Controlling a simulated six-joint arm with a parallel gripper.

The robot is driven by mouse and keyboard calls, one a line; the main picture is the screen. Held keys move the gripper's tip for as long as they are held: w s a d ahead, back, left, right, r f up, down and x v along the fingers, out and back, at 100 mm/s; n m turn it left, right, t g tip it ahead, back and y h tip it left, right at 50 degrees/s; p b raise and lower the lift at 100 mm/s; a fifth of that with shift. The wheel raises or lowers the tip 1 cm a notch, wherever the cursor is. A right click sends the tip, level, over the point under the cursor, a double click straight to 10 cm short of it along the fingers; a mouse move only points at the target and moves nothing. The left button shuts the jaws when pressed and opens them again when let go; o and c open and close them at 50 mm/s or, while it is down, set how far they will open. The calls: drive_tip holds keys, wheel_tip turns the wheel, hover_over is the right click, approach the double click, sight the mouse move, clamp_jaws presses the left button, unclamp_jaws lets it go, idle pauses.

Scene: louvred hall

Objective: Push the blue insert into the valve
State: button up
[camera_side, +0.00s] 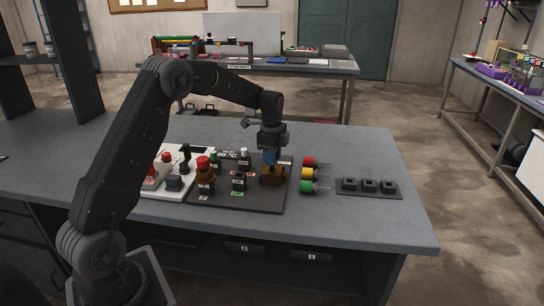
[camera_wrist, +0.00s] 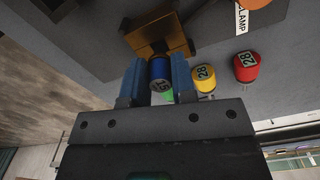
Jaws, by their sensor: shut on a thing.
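My gripper (camera_side: 270,151) points down over the brown valve (camera_side: 272,177), which stands at the right end of the dark board. In the wrist view, my gripper's blue fingers (camera_wrist: 158,66) are shut on the blue insert (camera_wrist: 159,74), a blue cylinder with a dark, labelled end. The brown valve block (camera_wrist: 180,37) also shows there, just beyond the fingertips. The insert lines up closely with the valve, but its far end is hidden, so I cannot tell how deep it sits. In the side view the insert is hard to separate from the blue fingers.
Red (camera_side: 308,162), yellow (camera_side: 307,174) and green (camera_side: 306,187) inserts lie right of the dark board (camera_side: 222,198). A black holder (camera_side: 369,189) with three sockets lies farther right. The table's front right is clear.

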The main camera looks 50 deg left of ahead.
drive_tip(key=shift+f, duration=0.15)
drive_tip(key=shift+f, duration=0.85)
drive_tip(key=o, duration=1)
drive_tip(key=shift+r, duration=2.55)
